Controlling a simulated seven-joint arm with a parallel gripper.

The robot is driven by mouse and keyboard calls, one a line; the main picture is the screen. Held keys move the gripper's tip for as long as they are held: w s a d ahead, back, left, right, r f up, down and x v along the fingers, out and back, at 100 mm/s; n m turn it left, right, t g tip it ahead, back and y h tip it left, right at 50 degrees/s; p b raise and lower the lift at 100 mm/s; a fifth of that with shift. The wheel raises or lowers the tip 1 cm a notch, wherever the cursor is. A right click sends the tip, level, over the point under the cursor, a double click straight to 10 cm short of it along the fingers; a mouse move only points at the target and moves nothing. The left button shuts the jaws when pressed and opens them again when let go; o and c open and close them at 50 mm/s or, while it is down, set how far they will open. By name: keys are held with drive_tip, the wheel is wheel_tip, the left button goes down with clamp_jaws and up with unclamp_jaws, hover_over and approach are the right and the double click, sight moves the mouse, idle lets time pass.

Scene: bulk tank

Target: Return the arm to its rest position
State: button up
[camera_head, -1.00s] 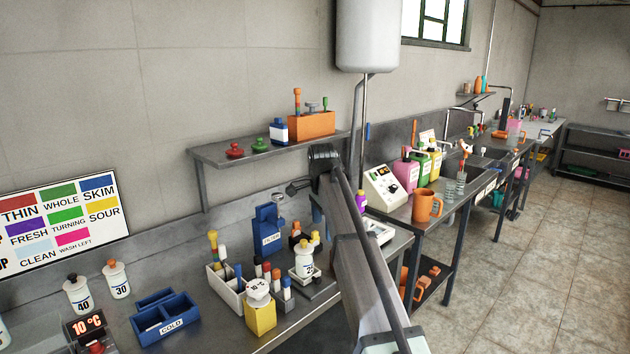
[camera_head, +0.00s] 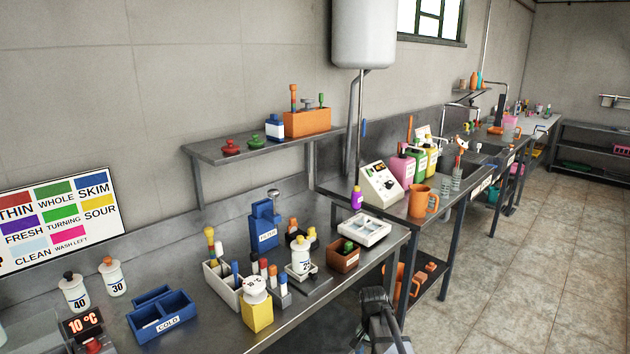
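Part of my arm shows at the bottom, right of the middle, in front of the steel bench (camera_head: 330,292). Its dark rounded joint is low, below the bench's front edge, and clear of everything on the bench. My gripper's fingers do not show, so I cannot see whether they are open or hold anything.
The bench carries a blue COLD box (camera_head: 163,318), a yellow block (camera_head: 257,313), a white bottle (camera_head: 301,256), a brown box (camera_head: 343,256) and a white tray (camera_head: 364,230). A wall shelf (camera_head: 215,155) hangs above. The tiled floor (camera_head: 530,260) at right is clear.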

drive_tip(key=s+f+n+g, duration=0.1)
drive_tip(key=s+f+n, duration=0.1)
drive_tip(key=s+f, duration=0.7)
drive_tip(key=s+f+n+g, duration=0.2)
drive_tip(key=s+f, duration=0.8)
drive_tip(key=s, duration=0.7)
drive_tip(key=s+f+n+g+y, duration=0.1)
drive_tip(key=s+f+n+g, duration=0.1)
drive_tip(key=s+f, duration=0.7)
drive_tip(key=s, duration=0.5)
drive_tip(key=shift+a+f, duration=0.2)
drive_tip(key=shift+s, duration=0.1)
